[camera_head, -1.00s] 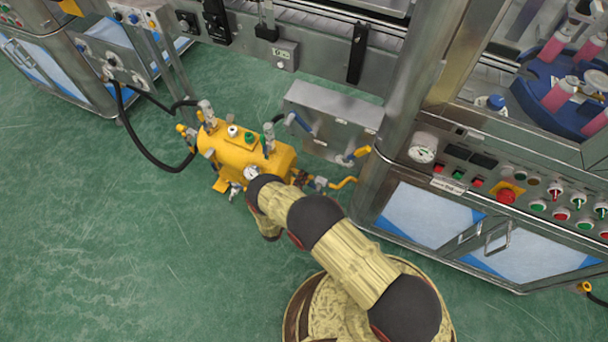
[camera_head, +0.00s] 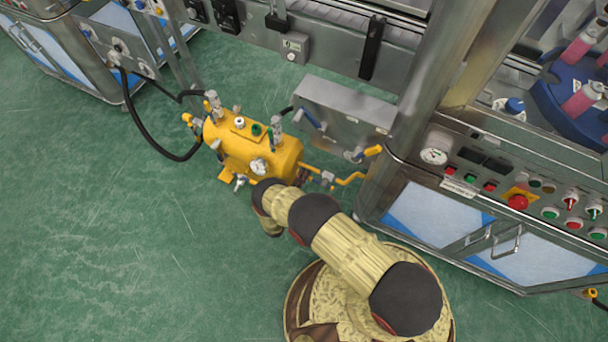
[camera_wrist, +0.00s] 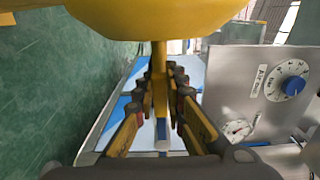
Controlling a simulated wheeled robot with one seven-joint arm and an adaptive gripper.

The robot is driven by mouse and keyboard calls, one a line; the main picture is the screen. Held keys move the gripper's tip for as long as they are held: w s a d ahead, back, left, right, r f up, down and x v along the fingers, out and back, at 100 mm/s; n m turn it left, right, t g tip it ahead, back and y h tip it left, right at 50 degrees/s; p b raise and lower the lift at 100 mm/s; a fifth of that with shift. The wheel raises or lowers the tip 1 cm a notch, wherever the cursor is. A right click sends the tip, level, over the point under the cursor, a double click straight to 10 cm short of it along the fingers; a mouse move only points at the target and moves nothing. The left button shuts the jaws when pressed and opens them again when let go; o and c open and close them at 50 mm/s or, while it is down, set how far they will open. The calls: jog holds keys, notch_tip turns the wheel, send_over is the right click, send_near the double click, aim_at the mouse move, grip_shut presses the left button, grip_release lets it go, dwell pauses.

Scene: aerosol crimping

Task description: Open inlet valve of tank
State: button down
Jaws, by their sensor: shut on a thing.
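The yellow tank (camera_head: 237,153) stands on the floor left of centre in the head view, with several fittings on top and a round gauge (camera_head: 258,166) on its near side. In the wrist view the tank's yellow underside (camera_wrist: 150,18) fills the top. My gripper (camera_wrist: 163,85) is shut on a narrow yellow bar (camera_wrist: 159,58) that comes down below the tank between the fingers. A pale, blue-edged end (camera_wrist: 163,146) shows lower between the fingers. I cannot tell which valve this is.
A grey box (camera_head: 343,108) with blue and yellow valve handles stands behind the tank. A panel with a blue-knobbed dial (camera_wrist: 290,85) is close on the right in the wrist view. A control cabinet (camera_head: 433,213) stands right. A black hose (camera_head: 150,140) loops left. Green floor is clear at lower left.

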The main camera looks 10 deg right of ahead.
jog(key=shift+f, duration=0.15)
jog(key=c, duration=1.8)
grip_release()
jog(key=v, duration=1.2)
